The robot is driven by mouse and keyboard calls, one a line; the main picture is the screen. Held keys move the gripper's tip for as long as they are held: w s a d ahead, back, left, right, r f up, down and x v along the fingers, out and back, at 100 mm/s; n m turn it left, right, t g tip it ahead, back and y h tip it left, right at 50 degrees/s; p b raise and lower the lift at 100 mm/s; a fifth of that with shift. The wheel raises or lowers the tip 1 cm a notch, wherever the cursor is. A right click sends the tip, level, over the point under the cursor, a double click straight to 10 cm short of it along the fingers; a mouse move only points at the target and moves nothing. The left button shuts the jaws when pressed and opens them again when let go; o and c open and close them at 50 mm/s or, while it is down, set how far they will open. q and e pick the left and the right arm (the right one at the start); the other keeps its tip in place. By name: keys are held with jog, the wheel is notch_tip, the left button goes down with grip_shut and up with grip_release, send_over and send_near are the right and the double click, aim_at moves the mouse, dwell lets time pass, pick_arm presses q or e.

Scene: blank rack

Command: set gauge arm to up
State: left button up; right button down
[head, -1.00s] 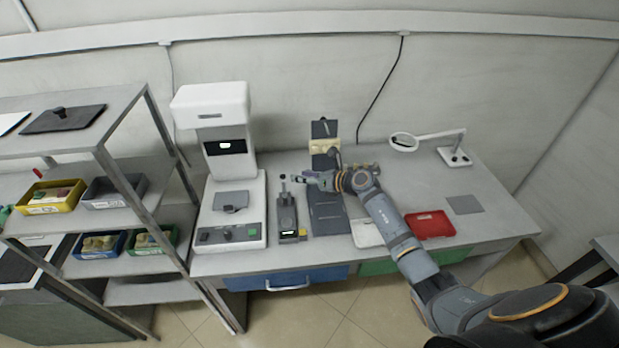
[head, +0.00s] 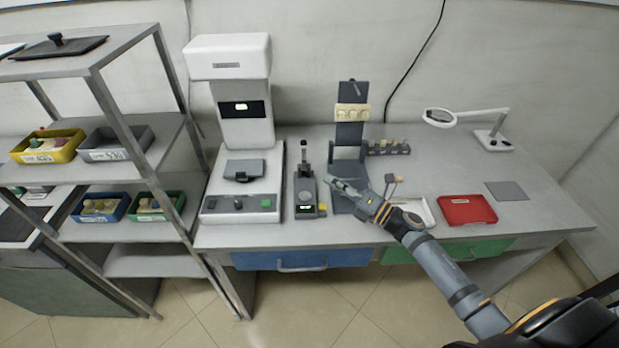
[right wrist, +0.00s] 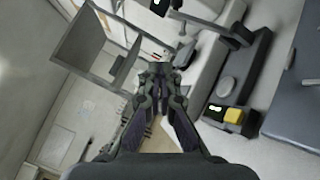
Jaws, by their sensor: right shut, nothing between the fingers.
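The gauge (head: 307,198) is a dark grey narrow device on the bench, with a lit display and a yellow button at its front. Its arm (head: 304,154) stands up at the back end, with a dark knob at the top. The gauge also shows in the right wrist view (right wrist: 243,78), at the right with its yellow button. My right gripper (head: 331,181) is shut and empty, just right of the gauge and apart from its arm. Its fingers show in the right wrist view (right wrist: 160,64). My left gripper is in neither view.
A white instrument (head: 242,208) stands close left of the gauge. To the right are a dark stand (head: 351,135), a rack of small items (head: 390,148), a red tray (head: 467,210) and a magnifier lamp (head: 492,139). A shelf (head: 150,262) with bins is at the left.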

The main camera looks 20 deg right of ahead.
notch_tip(320, 180, down, 3)
jog(key=s+m+t+b, duration=0.1)
jog(key=m, duration=0.1)
jog(key=m+t+h+p, duration=0.1)
jog(key=m+p, duration=0.1)
jog(key=p, duration=0.1)
send_near(304, 159)
jog(key=w+a+r, duration=0.3)
jog(key=a, duration=0.1)
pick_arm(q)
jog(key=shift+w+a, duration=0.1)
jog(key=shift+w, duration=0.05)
pick_arm(e)
jog(key=w, duration=0.3)
jog(key=shift+w+d+r, duration=0.25)
jog(key=shift+d, duration=0.05)
pick_arm(q)
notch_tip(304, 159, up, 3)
jog(key=p, duration=0.3)
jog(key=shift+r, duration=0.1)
pick_arm(e)
jog(key=shift+w+d+r+m+g, duration=0.15)
jog(key=shift+w+r+m+g, duration=0.1)
jog(key=shift+w, duration=0.2)
jog(key=shift+w+d+r+m+g, duration=0.15)
jog(key=shift+w+m, duration=0.1)
jog(key=shift+w, duration=0.2)
